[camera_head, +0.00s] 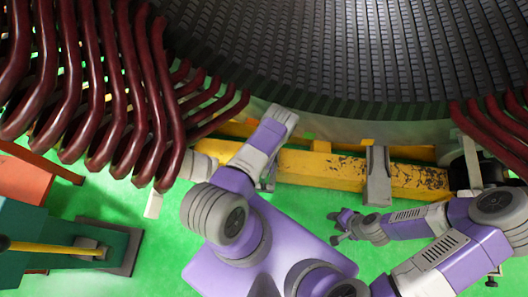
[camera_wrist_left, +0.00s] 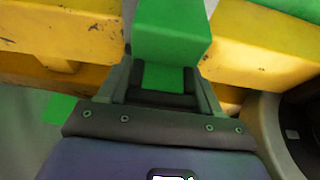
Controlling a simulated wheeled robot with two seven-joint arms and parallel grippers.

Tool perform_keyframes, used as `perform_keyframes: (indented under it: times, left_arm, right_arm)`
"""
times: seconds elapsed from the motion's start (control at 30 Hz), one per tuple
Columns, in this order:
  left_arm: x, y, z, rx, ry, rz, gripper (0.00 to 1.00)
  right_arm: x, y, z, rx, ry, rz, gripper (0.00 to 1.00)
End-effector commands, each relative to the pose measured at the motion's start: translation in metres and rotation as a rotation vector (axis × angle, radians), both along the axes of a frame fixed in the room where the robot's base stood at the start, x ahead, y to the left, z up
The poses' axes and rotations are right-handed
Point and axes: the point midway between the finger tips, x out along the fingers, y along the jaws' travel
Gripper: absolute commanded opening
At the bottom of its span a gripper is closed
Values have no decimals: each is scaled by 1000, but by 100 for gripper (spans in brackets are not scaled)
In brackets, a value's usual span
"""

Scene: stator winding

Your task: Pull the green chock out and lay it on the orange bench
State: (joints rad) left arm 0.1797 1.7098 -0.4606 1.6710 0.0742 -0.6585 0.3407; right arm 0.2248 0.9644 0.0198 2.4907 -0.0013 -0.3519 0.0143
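The green chock (camera_wrist_left: 172,32) stands at the yellow beam in the left wrist view. My left gripper (camera_wrist_left: 165,80) has its dark fingers on either side of the chock's narrower lower part, with no gap that I can see. In the head view my left gripper (camera_head: 265,182) is at the yellow beam, mostly hidden by my arm, and the chock cannot be made out there. My right gripper (camera_head: 335,228) is open and empty, over the green floor.
The yellow beam (camera_head: 325,172) runs below the big dark stator (camera_head: 380,60), with a grey bracket (camera_head: 377,178) on it. Dark red coils (camera_head: 95,90) hang at the left. A teal block with a yellow bar (camera_head: 55,247) stands at lower left. Green floor (camera_head: 155,265) is open beside it.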

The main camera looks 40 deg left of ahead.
Motion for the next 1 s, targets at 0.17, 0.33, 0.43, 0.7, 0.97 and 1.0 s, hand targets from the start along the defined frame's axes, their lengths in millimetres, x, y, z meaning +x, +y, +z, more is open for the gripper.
perform_keyframes:
  times: [0.17,0.33,0.43,0.7,0.97,1.0]
  left_arm:
    - [-3,-1,-2,-3,7,0,91]
    - [-2,-1,-1,-2,4,0,94]
    - [-1,-1,0,-2,4,0,94]
    - [-11,-6,32,-3,4,2,94]
    - [-25,-13,65,-3,5,0,94]
    - [-26,-14,67,-2,5,-1,94]
  right_arm:
    - [0,0,0,0,0,0,38]
    - [0,0,0,0,0,0,38]
    - [0,0,0,0,0,0,38]
    - [0,0,18,0,0,0,38]
    - [0,0,34,0,0,0,38]
    - [0,0,35,0,0,0,38]
